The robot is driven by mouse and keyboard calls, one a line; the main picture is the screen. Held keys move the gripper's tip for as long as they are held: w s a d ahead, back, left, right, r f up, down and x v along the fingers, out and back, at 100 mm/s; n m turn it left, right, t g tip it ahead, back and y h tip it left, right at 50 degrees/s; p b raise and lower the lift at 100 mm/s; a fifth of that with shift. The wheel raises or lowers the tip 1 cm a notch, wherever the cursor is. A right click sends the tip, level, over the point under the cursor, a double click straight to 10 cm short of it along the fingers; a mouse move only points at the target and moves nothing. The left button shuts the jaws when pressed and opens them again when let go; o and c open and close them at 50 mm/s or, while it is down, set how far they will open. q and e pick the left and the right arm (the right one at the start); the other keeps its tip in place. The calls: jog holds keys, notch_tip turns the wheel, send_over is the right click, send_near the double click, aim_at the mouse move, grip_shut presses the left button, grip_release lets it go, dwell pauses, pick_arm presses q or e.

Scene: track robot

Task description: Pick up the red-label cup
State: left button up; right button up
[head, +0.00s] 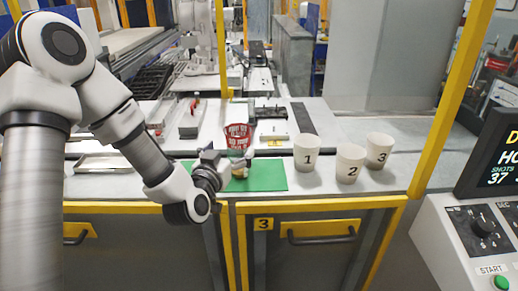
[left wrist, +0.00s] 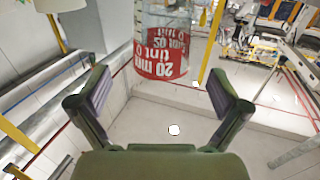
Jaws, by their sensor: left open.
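The red-label cup (head: 238,137) is a clear cup with a red band and white lettering. It stands at the green mat (head: 265,176) in the head view, just beyond my left gripper (head: 232,163), which hides its lower part. In the left wrist view the cup (left wrist: 163,62) shows at the top between the two open fingers of my left gripper (left wrist: 159,76), its lettering upside down. My right gripper is not in view.
White cups numbered 1 (head: 307,153), 2 (head: 349,165) and 3 (head: 378,151) stand right of the mat. A metal tray (head: 103,163) lies left. A yellow post (head: 221,60) rises behind. A control panel (head: 478,240) stands at the right front.

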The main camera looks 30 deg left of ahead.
aim_at(242, 128)
pick_arm(q)
jog(key=shift+w+r, duration=0.3)
jog(key=shift+w, duration=0.25)
jog(key=shift+w+a+r+p, duration=0.1)
jog(key=shift+w+r+p, duration=0.1)
jog(key=shift+p, duration=0.2)
jog(key=shift+w+a+r+p, duration=0.2)
jog(key=shift+w+r+p, duration=0.05)
jog(key=shift+w+p, duration=0.2)
jog(key=shift+w+a+r+p, duration=0.15)
jog(key=shift+w+r+p, duration=0.1)
jog(key=shift+w+p, duration=0.15)
jog(key=x, duration=0.3)
jog(key=shift+w+f+p, duration=0.2)
jog(key=shift+f+p, duration=0.1)
jog(key=shift+f, duration=0.1)
jog(key=shift+w+a+f, duration=0.1)
jog(key=shift+w+f, duration=0.05)
jog(key=shift+w, duration=0.1)
jog(key=shift+s, duration=0.3)
jog(key=shift+c, duration=1.1)
jog(key=shift+s+r, duration=0.1)
jog(key=shift+r, duration=0.1)
jog(key=c, duration=0.5)
jog(key=shift+f, duration=0.1)
jog(key=c, duration=0.9)
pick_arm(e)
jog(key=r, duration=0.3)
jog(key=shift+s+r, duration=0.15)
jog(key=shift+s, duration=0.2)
